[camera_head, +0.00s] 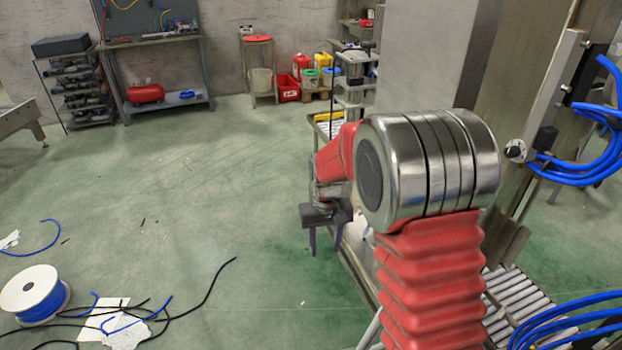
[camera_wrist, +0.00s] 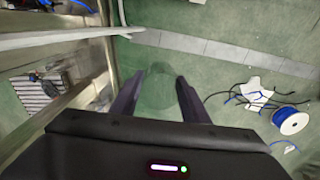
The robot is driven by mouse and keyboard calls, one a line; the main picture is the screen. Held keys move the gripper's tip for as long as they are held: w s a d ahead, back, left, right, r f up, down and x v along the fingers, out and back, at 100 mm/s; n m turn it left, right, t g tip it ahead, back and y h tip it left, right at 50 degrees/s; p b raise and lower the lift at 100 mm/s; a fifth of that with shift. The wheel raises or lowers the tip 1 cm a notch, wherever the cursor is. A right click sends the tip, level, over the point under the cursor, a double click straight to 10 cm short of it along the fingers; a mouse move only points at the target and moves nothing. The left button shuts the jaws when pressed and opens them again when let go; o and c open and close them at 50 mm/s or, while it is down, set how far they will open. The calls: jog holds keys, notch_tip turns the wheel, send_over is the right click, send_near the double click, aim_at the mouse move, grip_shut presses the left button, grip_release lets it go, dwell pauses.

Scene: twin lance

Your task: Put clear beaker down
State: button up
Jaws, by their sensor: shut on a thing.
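My gripper (camera_head: 326,245) hangs at the end of my red arm, fingers pointing down, beside the long frame with rollers. In the wrist view my gripper (camera_wrist: 158,95) has its two dark fingers spread on either side of a faint, see-through round shape, the clear beaker (camera_wrist: 157,92). The gripper is shut on the beaker, and green floor shows through it. I cannot make out the beaker in the head view, and its tilt is hard to tell.
A grey metal frame with rollers (camera_head: 510,295) runs at the right, with blue hoses (camera_head: 590,160) by it. A blue cable reel (camera_head: 33,293), loose cables and papers lie on the floor at left. The middle of the green floor (camera_head: 180,190) is clear.

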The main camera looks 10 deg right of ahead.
jog(key=s+f, duration=0.3)
jog(key=f, duration=0.8)
jog(key=shift+s, duration=0.25)
jog(key=shift+f, duration=0.1)
